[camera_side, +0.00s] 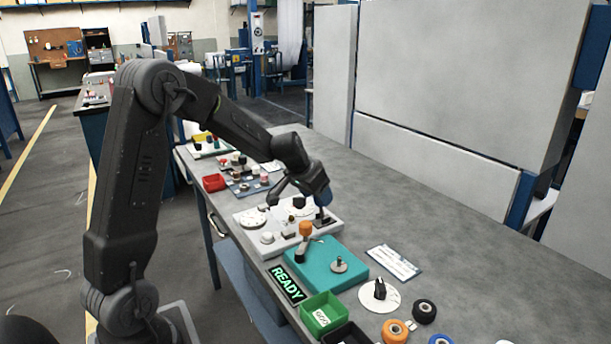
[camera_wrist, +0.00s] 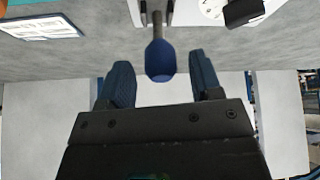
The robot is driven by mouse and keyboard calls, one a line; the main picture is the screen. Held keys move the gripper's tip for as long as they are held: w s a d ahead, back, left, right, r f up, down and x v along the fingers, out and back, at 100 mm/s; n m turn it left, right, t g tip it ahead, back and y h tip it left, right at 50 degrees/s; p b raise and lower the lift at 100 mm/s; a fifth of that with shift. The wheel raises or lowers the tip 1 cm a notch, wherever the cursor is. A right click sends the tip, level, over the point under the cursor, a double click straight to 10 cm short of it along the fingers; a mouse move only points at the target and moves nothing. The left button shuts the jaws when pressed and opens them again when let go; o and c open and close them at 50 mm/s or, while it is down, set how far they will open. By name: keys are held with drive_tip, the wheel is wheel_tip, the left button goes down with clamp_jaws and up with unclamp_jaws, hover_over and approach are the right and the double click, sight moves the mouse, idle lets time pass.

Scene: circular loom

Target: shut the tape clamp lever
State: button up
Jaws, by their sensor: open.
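A lever with a blue knob (camera_wrist: 160,62) on a thin dark stem shows in the wrist view; it looks like the tape clamp lever. My gripper (camera_wrist: 161,76) is open, with one blue finger on each side of the knob and a gap on both sides. Neither finger appears to touch it. In the side view my gripper (camera_side: 321,194) is low over the right end of the white fixture (camera_side: 251,217). The lever's base and its angle are hard to make out there.
The white fixture carries pale discs and a black knob (camera_wrist: 243,12). In front of it is a teal block (camera_side: 325,262) with an orange-knobbed lever (camera_side: 305,229). A READY sign (camera_side: 286,283), green bin (camera_side: 323,313) and printed card (camera_side: 393,262) lie nearby. The bench's right side is mostly clear.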

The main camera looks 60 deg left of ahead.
drive_tip(key=v, duration=1)
drive_tip(key=shift+g, duration=0.7)
drive_tip(key=x, duration=0.4)
drive_tip(key=w+x, duration=0.1)
drive_tip(key=x, duration=0.7)
drive_tip(key=shift+w+f, duration=0.1)
drive_tip(key=shift+w, duration=0.2)
drive_tip(key=shift+c, duration=0.4)
clamp_jaws()
